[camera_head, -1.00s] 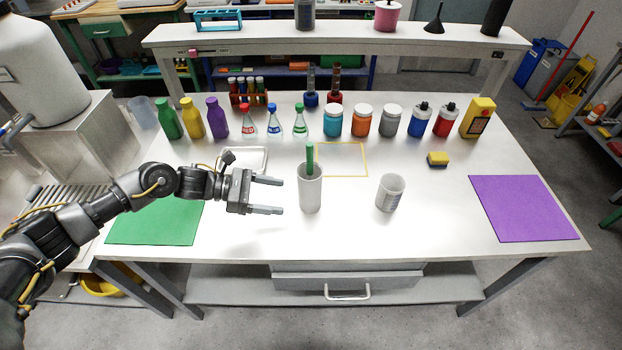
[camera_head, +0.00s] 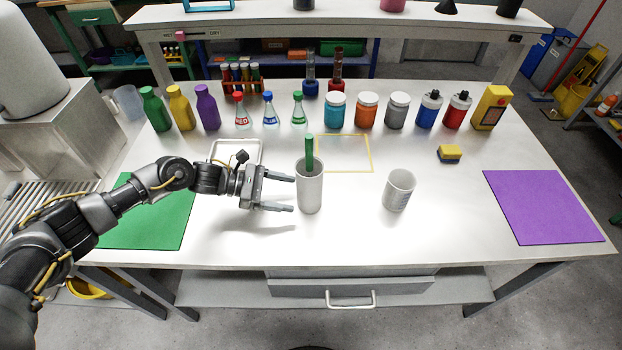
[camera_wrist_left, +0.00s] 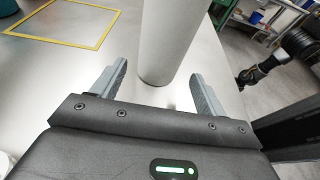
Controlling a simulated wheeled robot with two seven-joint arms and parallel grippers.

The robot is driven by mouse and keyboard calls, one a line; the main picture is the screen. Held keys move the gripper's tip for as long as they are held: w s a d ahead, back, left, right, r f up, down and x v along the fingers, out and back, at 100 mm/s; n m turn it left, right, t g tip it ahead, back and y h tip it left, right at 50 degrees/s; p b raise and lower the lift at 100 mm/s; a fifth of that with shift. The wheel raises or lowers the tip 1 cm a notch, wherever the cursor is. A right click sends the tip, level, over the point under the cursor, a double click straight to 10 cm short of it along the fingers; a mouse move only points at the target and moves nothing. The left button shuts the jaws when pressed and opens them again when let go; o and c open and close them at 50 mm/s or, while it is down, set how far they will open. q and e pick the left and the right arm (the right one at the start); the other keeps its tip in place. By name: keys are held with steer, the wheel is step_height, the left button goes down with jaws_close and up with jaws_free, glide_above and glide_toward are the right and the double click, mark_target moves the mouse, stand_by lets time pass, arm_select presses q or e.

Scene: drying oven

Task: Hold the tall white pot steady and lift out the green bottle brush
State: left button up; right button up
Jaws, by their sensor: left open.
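The tall white pot (camera_head: 310,192) stands upright near the middle of the white table. The green bottle brush (camera_head: 309,152) stands in it, its upper part rising above the rim and the rest hidden inside. My left gripper (camera_head: 293,193) is open just left of the pot, fingers pointing right at its side. In the left wrist view the pot (camera_wrist_left: 170,38) stands straight ahead, at the gap between the open fingertips (camera_wrist_left: 159,70). The gripper holds nothing. My right gripper does not show in the head view.
A shorter white cup (camera_head: 399,190) stands right of the pot. Bottles, flasks and jars line the back. A green mat (camera_head: 150,215) lies left, a purple mat (camera_head: 545,205) right.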

mark_target(298, 196)
arm_select(q)
steer(key=b+x, duration=0.2)
steer(key=x, duration=0.2)
steer(key=shift+f, duration=0.2)
steer(key=shift+d+f+b, duration=0.1)
steer(key=shift+d+b, duration=0.45)
steer(key=shift+d, duration=0.35)
steer(key=c, duration=0.6)
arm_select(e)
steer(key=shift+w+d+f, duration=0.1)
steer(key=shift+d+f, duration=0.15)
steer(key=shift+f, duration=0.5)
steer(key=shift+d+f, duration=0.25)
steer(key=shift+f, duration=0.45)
